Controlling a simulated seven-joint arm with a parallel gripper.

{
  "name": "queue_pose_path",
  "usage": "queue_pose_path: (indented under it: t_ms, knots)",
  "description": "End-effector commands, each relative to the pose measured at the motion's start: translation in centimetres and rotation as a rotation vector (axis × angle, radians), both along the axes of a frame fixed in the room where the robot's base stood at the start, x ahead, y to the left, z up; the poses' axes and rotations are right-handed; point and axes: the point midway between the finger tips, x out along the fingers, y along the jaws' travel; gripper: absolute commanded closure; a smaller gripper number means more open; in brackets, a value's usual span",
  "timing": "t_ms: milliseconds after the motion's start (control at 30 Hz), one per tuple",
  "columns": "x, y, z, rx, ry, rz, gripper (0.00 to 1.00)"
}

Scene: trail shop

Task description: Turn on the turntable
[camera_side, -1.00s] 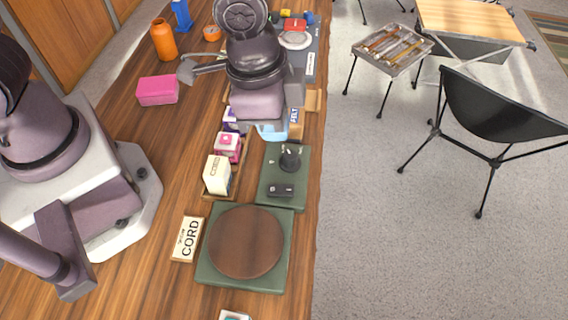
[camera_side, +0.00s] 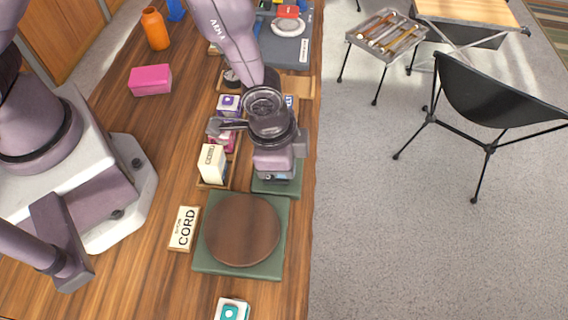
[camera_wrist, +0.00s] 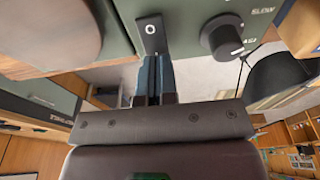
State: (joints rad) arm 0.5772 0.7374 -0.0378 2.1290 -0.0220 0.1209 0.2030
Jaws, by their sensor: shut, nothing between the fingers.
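The turntable has a round brown platter (camera_side: 242,230) on a green base (camera_side: 270,268) in the side view. The platter edge also shows at upper left in the wrist view (camera_wrist: 50,30). Behind it, a green control box (camera_side: 284,188) is mostly hidden under my gripper (camera_side: 277,178). In the wrist view, a black rocker switch (camera_wrist: 151,30) with a white O mark and a black knob (camera_wrist: 222,37) beside the word SLOW sit on the box. My gripper (camera_wrist: 153,62) is shut and empty, its tips at the switch's near end. I cannot tell whether they touch it.
A CORD sign (camera_side: 184,229) lies left of the turntable. A tray with a cream box (camera_side: 212,163) and other small boxes stands left of the control box. A pink box (camera_side: 151,80) and orange bottle (camera_side: 155,29) are farther back. The table edge is close on the right.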

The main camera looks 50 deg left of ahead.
Motion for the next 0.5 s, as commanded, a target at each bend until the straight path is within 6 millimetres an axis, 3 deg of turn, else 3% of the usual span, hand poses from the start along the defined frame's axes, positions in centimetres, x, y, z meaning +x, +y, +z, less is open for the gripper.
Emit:
queue_pose_path:
  t_ms: [500]
  knots:
    - [0.14,-0.16,-0.77,0.007,0.007,-0.001,1.00]
